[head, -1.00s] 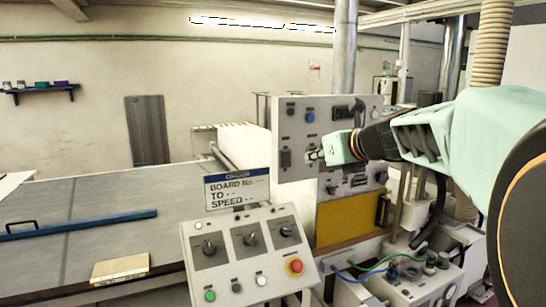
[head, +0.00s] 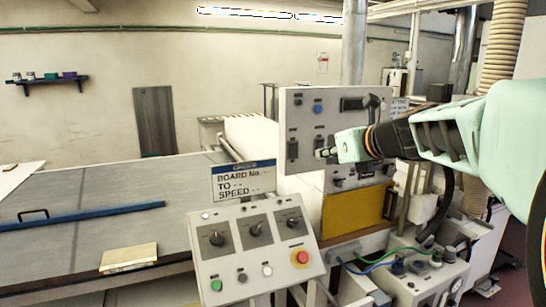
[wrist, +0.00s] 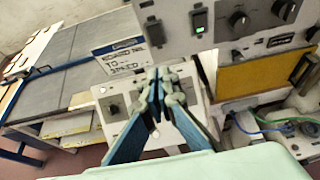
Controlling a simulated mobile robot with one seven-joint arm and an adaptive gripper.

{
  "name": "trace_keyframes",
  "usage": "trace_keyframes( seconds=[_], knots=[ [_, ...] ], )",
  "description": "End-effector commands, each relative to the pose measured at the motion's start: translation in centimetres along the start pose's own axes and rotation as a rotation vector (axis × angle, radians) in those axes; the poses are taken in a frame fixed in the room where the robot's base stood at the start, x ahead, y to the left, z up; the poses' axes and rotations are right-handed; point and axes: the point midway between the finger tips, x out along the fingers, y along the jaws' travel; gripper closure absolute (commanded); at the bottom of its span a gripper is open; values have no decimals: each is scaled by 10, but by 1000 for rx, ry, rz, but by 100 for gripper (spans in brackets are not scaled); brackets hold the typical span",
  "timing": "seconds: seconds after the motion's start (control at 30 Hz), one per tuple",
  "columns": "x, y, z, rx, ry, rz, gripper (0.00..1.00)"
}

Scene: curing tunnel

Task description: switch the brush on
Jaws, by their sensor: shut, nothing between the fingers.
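A light grey upright panel (head: 300,105) stands behind the console and carries small dark switches. One switch (head: 292,148) is left of my gripper (head: 320,153); another (head: 318,142) is just above its fingertips. In the wrist view, a dark rocker switch (wrist: 153,32) sits left of a rocker with a lit green face (wrist: 199,17). My gripper (wrist: 157,78) is shut and empty, its tips below these switches in the picture. I cannot tell whether it touches the panel. The switch labels are too small to read, so I cannot tell which belongs to the brush.
A sloped console (head: 250,245) has several knobs, a green button (head: 216,285) and a red button (head: 300,258). A sign (head: 243,180) stands behind it. A yellow panel (head: 352,210) and coloured hoses (head: 375,265) are below my arm. The grey conveyor bed (head: 80,190) extends left.

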Motion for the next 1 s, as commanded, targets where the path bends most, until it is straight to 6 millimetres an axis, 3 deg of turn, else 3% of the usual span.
trace_keyframes(
  seconds=[0.27,0.43,0.9,1.0],
  knots=[
    [0,0,-1,0,1,0,100],
    [11,0,-3,-1,2,1,100],
    [102,1,-3,0,2,2,100],
    [115,0,5,-1,1,1,100]
  ],
)
